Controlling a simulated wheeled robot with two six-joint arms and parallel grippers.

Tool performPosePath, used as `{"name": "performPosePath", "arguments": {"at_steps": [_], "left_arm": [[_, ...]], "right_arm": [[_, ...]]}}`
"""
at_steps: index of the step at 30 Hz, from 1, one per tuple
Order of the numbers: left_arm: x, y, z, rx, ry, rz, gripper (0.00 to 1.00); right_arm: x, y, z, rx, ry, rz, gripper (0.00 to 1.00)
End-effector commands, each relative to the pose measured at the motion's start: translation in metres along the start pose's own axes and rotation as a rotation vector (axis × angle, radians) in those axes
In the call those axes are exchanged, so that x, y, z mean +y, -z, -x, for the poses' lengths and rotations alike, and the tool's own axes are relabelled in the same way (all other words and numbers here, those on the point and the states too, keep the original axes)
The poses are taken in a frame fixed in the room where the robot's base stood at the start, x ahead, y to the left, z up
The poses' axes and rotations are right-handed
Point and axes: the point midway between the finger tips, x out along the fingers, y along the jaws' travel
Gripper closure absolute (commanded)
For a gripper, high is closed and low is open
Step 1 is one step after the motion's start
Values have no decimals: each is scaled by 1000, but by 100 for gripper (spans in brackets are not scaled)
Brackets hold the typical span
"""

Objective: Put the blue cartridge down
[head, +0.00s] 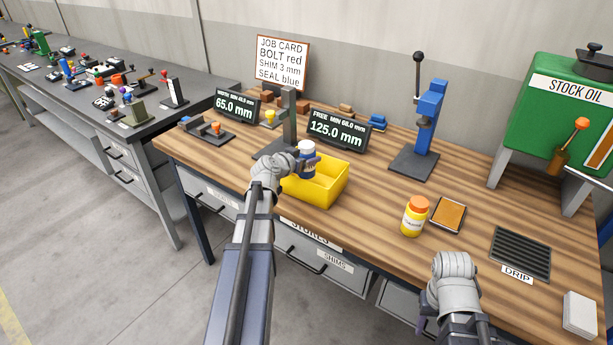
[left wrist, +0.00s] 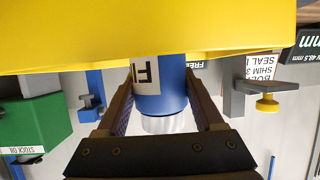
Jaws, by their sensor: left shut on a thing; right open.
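The blue cartridge (head: 308,160) has a pale cap and a white label. My left gripper (head: 309,165) is shut on it and holds it at the yellow bin (head: 318,196). In the left wrist view the cartridge (left wrist: 158,98) sits between both fingers (left wrist: 160,105), with part of the word on its label showing. The bin's yellow wall (left wrist: 120,30) fills the top of that view and hides the cartridge's far end. I cannot tell whether the cartridge touches the bin. My right gripper (head: 425,325) is open at the bench's front edge, its fingers mostly hidden.
A yellow bottle with an orange cap (head: 414,216), an orange-brown pad (head: 449,215) and a drip grille (head: 521,254) lie to the right. A blue press (head: 428,110) and two displays (head: 337,131) stand behind the bin. Bare wood (head: 375,195) lies right of the bin.

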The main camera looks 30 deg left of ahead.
Motion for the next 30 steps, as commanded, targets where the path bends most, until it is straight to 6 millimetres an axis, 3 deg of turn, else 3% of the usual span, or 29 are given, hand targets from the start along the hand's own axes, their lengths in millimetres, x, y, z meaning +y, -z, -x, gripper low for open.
{"name": "performPosePath", "arguments": {"at_steps": [6, 15, 28, 29, 30], "left_arm": [[0, -5, -2, 0, 0, 0, 100], [0, -36, -15, 1, 0, 0, 100], [0, -39, -16, 1, 0, 0, 100], [0, -39, -16, 0, 0, 0, 30], [0, -38, -16, 0, 0, 0, 25]], "right_arm": [[0, 0, -5, 0, 0, 0, 50], [-4, 2, -39, 0, 0, 0, 50], [-4, 2, -42, 0, 0, 0, 50], [-4, 2, -42, 0, 0, 0, 50], [-4, 2, -41, 0, 0, 0, 50]]}}
